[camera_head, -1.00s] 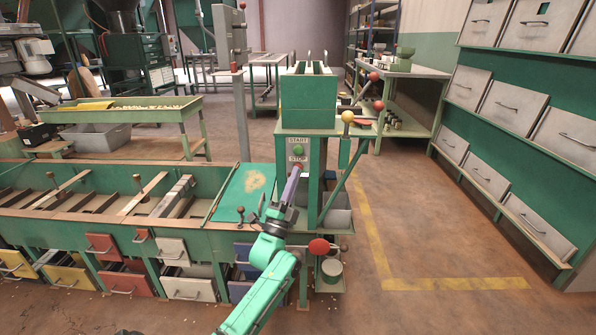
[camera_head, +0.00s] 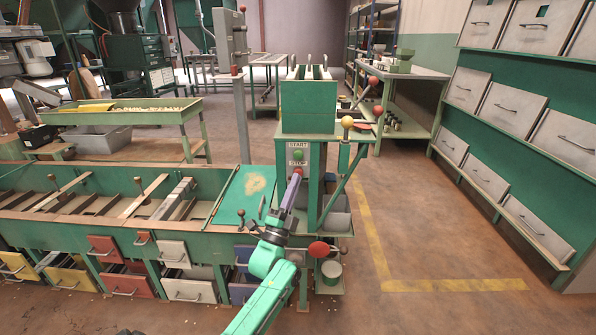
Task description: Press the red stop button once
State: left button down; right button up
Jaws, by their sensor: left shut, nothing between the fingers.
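The red stop button (camera_head: 298,171) is on the front panel of the green machine (camera_head: 308,105), just below the STOP label. Only a small bit of red shows above my gripper; the rest is hidden. The green start button (camera_head: 298,154) is above it, under the START label, and is uncovered. My left gripper (camera_head: 296,180) is shut and empty, pointing up and away at the panel. Its tip overlaps the lower part of the stop button; I cannot tell whether it touches. My right gripper is not in view.
A green sorting bench (camera_head: 60,234) with drawers stands at left. A yellow-ball lever (camera_head: 347,122) and a red knob (camera_head: 319,249) flank the machine on the right. A grey post (camera_head: 241,120) stands behind. The floor at right is clear up to the bins.

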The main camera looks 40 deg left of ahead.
pick_arm(q)
jog(key=s+d+p, duration=0.1)
jog(key=s, duration=0.1)
jog(key=s+d+p, duration=0.2)
dwell(0.6)
dwell(0.6)
